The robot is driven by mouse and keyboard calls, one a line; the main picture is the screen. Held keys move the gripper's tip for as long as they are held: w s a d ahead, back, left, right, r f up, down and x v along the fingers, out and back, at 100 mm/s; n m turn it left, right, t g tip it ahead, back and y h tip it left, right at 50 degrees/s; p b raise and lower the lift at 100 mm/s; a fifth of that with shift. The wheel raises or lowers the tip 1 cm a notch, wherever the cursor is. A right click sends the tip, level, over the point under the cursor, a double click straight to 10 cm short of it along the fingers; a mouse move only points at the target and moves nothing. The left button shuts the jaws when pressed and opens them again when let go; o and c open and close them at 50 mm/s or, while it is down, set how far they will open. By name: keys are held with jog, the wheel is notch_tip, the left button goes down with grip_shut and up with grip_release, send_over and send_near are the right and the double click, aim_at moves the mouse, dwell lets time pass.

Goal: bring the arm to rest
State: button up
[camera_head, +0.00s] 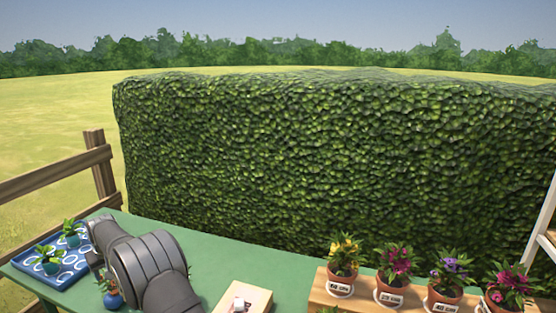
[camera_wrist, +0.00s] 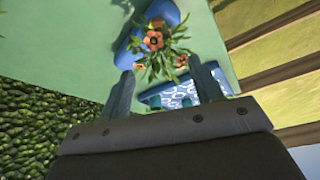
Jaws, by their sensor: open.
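My arm (camera_head: 150,265) reaches low over the green table at the left of the head view, and its gripper is hidden there. In the wrist view my gripper (camera_wrist: 163,84) has its two fingers apart. I cannot tell whether a finger touches the leaves.
A blue tray with white rings (camera_head: 72,273) holds small green plants at the left; it also shows in the wrist view (camera_wrist: 208,92). A wooden stand (camera_head: 318,298) at right bears several potted flowers. The green table (camera_head: 240,265) is clear behind.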

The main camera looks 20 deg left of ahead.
aim_at(113, 284)
jog(key=x, duration=0.7)
jog(key=shift+a+f, duration=0.1)
jog(key=shift+f, duration=0.2)
jog(key=shift+a+r, duration=0.15)
jog(key=shift+r, duration=0.1)
notch_tip(113, 284, up, 3)
jog(key=shift+r, duration=0.25)
jog(key=w+d+r, duration=0.7)
jog(key=d, duration=0.4)
jog(key=w+d+f, duration=0.2)
jog(key=w+d, duration=0.4)
jog(key=d, duration=0.3)
jog(key=w+d+f+m, duration=0.1)
jog(key=w+d+f, duration=0.2)
jog(key=w+d, duration=0.3)
jog(key=w+d+f+m, duration=0.1)
jog(key=w+d, duration=0.5)
jog(key=d, duration=0.6)
jog(key=shift+f+t+h, duration=0.3)
jog(key=shift+f+t, duration=0.1)
jog(key=shift+f, duration=0.45)
jog(key=shift+w, duration=0.1)
